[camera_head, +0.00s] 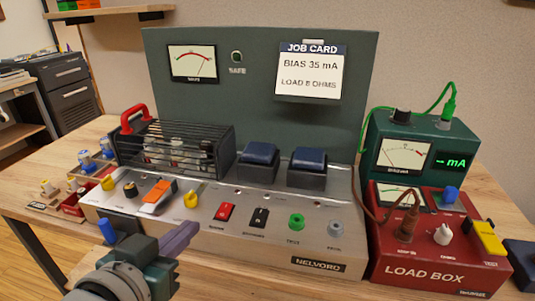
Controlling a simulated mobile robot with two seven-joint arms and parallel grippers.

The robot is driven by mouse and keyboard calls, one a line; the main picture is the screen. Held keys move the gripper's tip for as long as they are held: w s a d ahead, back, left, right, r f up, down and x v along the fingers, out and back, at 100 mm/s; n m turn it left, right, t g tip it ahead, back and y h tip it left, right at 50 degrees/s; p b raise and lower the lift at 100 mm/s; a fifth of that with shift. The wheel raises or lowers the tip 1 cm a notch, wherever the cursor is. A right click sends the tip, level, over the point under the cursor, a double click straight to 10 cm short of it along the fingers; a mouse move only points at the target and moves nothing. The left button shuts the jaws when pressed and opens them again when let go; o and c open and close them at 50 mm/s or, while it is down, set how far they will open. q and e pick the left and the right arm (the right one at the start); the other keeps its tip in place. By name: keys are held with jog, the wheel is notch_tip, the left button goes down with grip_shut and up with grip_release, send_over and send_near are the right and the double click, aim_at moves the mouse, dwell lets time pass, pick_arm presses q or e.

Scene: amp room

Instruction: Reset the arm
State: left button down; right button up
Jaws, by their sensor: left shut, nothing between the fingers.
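My left gripper (186,233) is in the lower left of the head view, in front of the amplifier chassis (265,243). Its fingers are shut with nothing between them and point up and to the right. It appears apart from the chassis controls, though the exact gap is hard to judge. The gripper hides part of the chassis's lower left front. My right gripper is not in view.
The chassis carries a black cage with a red handle (135,117), switches and knobs. A green meter box (400,152) and red load box (430,272) stand at the right, joined by leads. Small parts sit in trays (70,207) at the left. Bare wooden table (250,283) shows in front.

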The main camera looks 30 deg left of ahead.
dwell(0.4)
pick_arm(q)
jog(key=s+d+r+m+g+h+p, duration=0.1)
jog(key=s+d+r+m+g+p, duration=0.15)
jog(key=s+r+p, duration=0.2)
jog(key=s+d+r+m+g+h+p, duration=0.1)
jog(key=s+d+r+g+p, duration=0.25)
jog(key=s+r, duration=0.25)
jog(key=s+d+r+m+g+h+p, duration=0.1)
jog(key=s+d+r+g+p, duration=0.1)
jog(key=s+r+g+p, duration=0.3)
notch_tip(320, 180, up, 35)
jog(key=t+p, duration=0.1)
jog(key=p, duration=3.3)
jog(key=shift+s+a+f, duration=0.15)
jog(key=shift+s+a, duration=0.05)
